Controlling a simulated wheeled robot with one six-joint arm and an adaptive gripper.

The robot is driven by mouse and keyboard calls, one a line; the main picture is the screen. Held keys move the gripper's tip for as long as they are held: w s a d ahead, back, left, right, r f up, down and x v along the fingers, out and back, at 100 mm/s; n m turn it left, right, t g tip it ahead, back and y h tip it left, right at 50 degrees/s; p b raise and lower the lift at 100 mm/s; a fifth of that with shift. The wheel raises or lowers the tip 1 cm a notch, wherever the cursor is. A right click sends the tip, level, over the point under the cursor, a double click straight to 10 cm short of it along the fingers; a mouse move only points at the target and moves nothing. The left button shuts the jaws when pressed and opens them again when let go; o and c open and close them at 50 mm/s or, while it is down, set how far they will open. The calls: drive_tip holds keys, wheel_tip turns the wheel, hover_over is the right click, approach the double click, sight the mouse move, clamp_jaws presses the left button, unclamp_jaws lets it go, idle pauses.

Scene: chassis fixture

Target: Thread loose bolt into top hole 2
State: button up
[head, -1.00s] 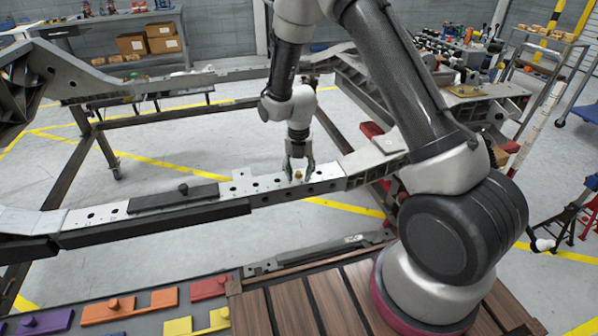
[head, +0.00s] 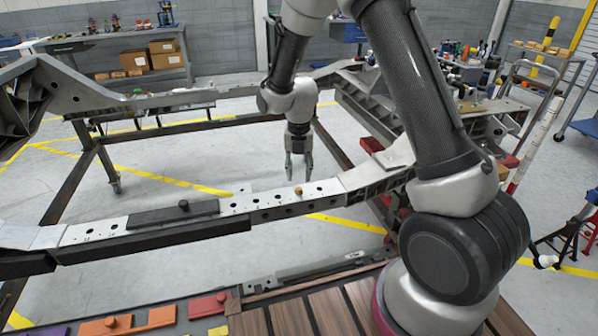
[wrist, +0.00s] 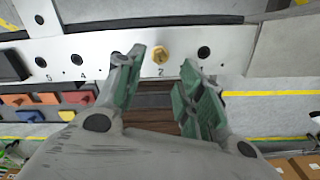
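The gold hex-headed bolt (wrist: 160,54) sits at the hole marked 2 on the light metal rail top (wrist: 235,45). In the head view the bolt (head: 298,191) stands a little proud of the rail surface. I cannot tell how deep its shank is in the hole. My gripper (head: 299,172) is open and empty, just above and behind the bolt in the head view. In the wrist view its green-padded fingers (wrist: 163,65) are spread on either side below the bolt, not touching it.
Empty dark holes lie on both sides of the bolt. A black plate (head: 172,212) with a knob is on the rail to the left. A tray with coloured blocks (head: 207,305) lies in front. Another frame rail (head: 160,98) runs behind. Open floor lies between the rails.

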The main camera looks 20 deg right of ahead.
sight(299, 188)
drive_tip(key=shift+w+a+r+m, duration=0.15)
drive_tip(key=shift+r+m, duration=0.2)
drive_tip(key=shift+r, duration=0.2)
drive_tip(key=shift+w+d+r+m, duration=0.15)
drive_tip(key=shift+r+m, duration=0.2)
drive_tip(key=shift+r, duration=0.2)
drive_tip(key=shift+s+f+m, duration=0.1)
drive_tip(key=shift+f+m, duration=0.65)
drive_tip(key=shift+m, duration=1.35)
drive_tip(key=shift+s+f+m, duration=0.1)
drive_tip(key=shift+f+m, duration=0.7)
drive_tip(key=shift+m, duration=1.3)
drive_tip(key=shift+s+f+m, duration=0.1)
drive_tip(key=shift+f+m, duration=0.65)
drive_tip(key=shift+m, duration=1.35)
drive_tip(key=shift+f, duration=2.1)
drive_tip(key=shift+r, duration=0.25)
